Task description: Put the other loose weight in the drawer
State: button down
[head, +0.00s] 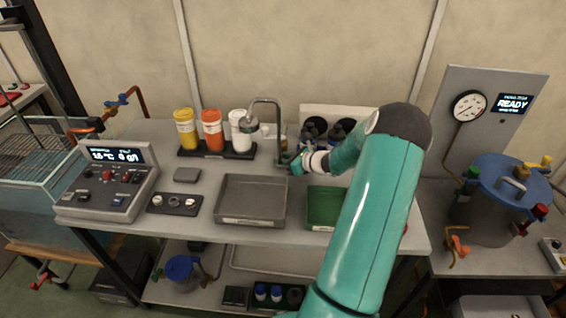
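My gripper (293,165) is at the back of the bench, beside the curved metal tap, at the end of my teal arm. Its fingers are small and partly hidden, so I cannot tell whether they are open or hold anything. No loose weight can be made out for certain. A small dark tray (174,204) at the left front of the bench carries a few small round pieces, too small to identify. Dark rounded objects (312,128) stand by a white rack behind my gripper. No drawer can be clearly identified in this view.
A grey tray (222,200) and a green tray (321,222) lie at the front. A control box (113,188) stands left, and yellow, orange and white bottles (212,132) stand at the back. A blue-lidded vessel (505,178) is at the right. My arm hides the bench's right part.

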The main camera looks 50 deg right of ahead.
notch_tip(320, 180, up, 6)
jog(key=shift+f, duration=0.1)
jog(key=s+d, duration=0.1)
jog(key=s, duration=1.1)
jog(key=s+d, duration=0.1)
jog(key=s, duration=0.4)
jog(key=shift+s+d, duration=0.3)
jog(key=shift+s, duration=0.1)
jog(key=shift+s, duration=0.1)
